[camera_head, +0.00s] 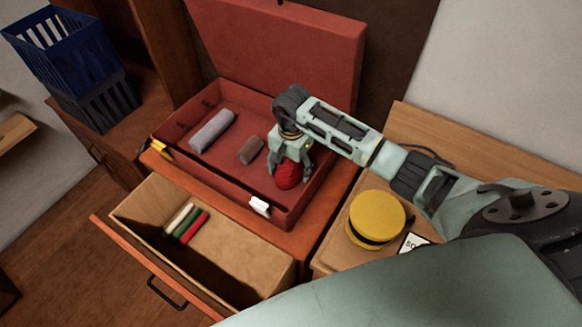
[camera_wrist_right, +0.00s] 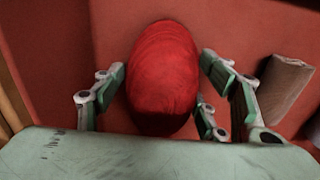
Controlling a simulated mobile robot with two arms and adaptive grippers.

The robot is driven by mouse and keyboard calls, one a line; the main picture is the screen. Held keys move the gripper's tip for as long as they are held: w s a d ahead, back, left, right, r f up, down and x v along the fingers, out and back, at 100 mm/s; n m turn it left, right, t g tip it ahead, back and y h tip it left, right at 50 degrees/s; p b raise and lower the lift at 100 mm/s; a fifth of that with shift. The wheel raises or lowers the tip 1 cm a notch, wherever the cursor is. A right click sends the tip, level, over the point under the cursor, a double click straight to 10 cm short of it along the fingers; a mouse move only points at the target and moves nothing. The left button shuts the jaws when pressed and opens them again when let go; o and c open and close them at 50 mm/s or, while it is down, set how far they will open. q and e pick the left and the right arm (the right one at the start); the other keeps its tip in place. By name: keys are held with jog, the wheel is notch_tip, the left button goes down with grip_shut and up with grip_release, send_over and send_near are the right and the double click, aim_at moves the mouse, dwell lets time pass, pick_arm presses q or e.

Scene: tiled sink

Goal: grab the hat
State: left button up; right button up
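A round yellow hat (camera_head: 376,218) with a black band lies on the wooden surface right of the red suitcase. My right gripper (camera_head: 290,172) is over the inside of the suitcase, left of the hat and apart from it. Its fingers are spread on both sides of a rounded red object (camera_head: 288,177). In the right wrist view the red object (camera_wrist_right: 163,75) sits between the finger pads (camera_wrist_right: 162,70), very close to both; firm contact is not clear. The hat does not show in the right wrist view. My left gripper is not in view.
The open red suitcase (camera_head: 240,198) also holds a grey roll (camera_head: 212,131) and a brown roll (camera_head: 250,150). An open drawer (camera_head: 225,255) holds several coloured rolls. Blue (camera_head: 65,50) and black baskets (camera_head: 105,103) stand at left. A white card (camera_head: 412,242) lies beside the hat.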

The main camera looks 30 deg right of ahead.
jog(key=c, duration=0.8)
